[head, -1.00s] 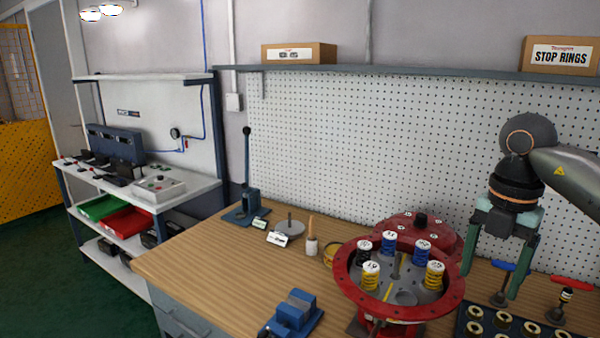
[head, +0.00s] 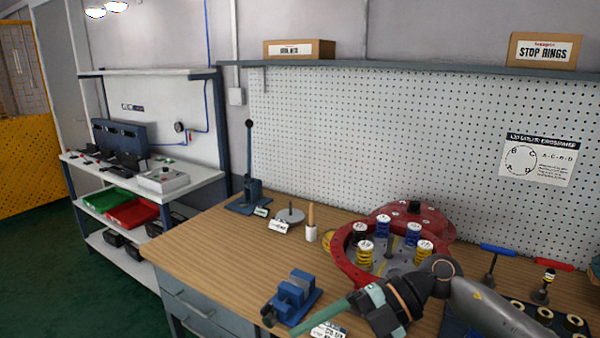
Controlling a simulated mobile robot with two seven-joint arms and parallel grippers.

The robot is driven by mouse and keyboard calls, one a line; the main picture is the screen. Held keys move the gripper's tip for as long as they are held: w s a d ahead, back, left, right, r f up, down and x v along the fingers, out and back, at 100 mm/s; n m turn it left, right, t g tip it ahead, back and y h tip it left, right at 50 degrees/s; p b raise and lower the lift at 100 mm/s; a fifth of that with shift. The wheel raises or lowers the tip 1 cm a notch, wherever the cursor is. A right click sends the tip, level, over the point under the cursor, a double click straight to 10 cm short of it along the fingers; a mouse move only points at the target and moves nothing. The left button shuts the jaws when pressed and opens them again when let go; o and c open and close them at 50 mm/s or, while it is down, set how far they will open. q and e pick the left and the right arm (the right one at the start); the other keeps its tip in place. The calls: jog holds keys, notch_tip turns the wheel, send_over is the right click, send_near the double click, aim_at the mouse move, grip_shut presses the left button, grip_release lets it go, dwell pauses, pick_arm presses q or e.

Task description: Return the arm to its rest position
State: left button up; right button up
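My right arm comes in from the right, low across the front of the bench. Its gripper (head: 335,311) points down and left at the bottom edge of the head view. The finger spacing looks open, and I see nothing held. The arm hides part of the red round housing (head: 345,262) with its blue, yellow and dark springs. My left gripper is not in view.
A blue vise (head: 292,297) sits close to the visible finger. A lever press (head: 250,185) stands at the back left of the bench. Blue (head: 497,250) and red-handled (head: 541,264) tools and a tray of rings (head: 545,314) are at the right. The left-middle wood is clear.

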jog(key=a+r+m+t+y, duration=0.1)
jog(key=a+m+t+y, duration=0.3)
jog(key=m+t+y, duration=0.35)
jog(key=w+d+f+m+t+h, duration=0.1)
jog(key=d+f+m+t+h, duration=0.45)
jog(key=f+m, duration=0.3)
jog(key=w+d+f+m+t+h, duration=0.2)
jog(key=d+f+m+t+h, duration=0.2)
jog(key=f+m+t+h, duration=0.4)
jog(key=s+d+f+m+g+h, duration=0.2)
jog(key=s+d+f+m+g, duration=0.1)
jog(key=s+f, duration=0.5)
jog(key=s+d+f+m+g+h, duration=0.2)
jog(key=s+d+f+g, duration=0.3)
jog(key=s+f, duration=0.4)
jog(key=shift+s+d+f+m, duration=0.2)
jog(key=shift+f+m, duration=0.3)
jog(key=shift+f, duration=0.1)
